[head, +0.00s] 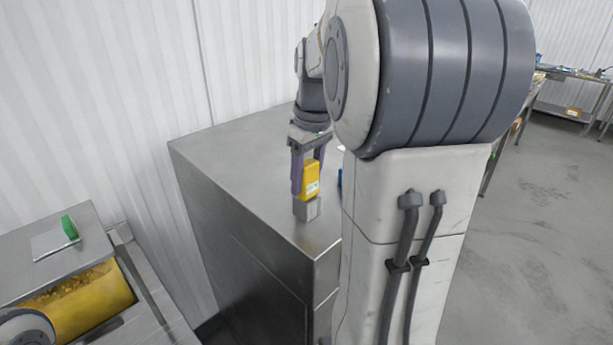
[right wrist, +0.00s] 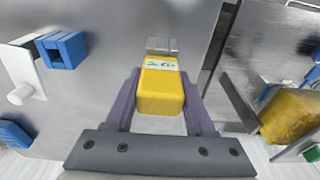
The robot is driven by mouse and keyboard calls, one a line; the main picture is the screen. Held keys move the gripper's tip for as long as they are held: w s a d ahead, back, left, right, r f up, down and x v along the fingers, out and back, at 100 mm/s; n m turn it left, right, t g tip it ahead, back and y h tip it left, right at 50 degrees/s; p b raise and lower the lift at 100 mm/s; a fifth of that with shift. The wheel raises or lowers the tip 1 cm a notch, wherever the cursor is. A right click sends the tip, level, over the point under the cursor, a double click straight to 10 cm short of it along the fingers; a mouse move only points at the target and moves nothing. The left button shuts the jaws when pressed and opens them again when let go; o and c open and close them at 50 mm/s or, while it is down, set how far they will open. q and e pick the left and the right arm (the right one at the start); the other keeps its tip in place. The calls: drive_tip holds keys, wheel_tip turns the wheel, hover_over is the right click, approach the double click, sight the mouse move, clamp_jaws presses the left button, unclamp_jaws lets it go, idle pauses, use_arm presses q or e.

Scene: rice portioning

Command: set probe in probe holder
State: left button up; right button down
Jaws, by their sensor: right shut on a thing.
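The probe (head: 312,180) is a yellow block-shaped body with a pale label; it also shows in the right wrist view (right wrist: 161,95). My right gripper (head: 307,174) is shut on it with purple fingers on both sides. The probe holder (head: 307,209) is a small grey metal block on the steel cabinet top, directly below the probe in the head view. In the right wrist view the holder (right wrist: 161,45) shows just beyond the probe's labelled end. I cannot tell whether the probe's lower end is inside it. My left gripper is out of view.
The steel cabinet (head: 235,150) has a mostly bare top near the white wall. A blue square piece (right wrist: 63,50) and a white board (right wrist: 22,72) show left in the wrist view. A yellow-filled container (head: 85,300) stands lower left, near a green object (head: 69,227).

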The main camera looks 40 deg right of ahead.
drive_tip(key=shift+f, duration=0.1)
drive_tip(key=shift+c, duration=0.9)
unclamp_jaws()
drive_tip(key=shift+o, duration=0.9)
drive_tip(key=shift+r+p, duration=3.65)
drive_tip(key=shift+r, duration=0.45)
drive_tip(key=shift+f, duration=0.1)
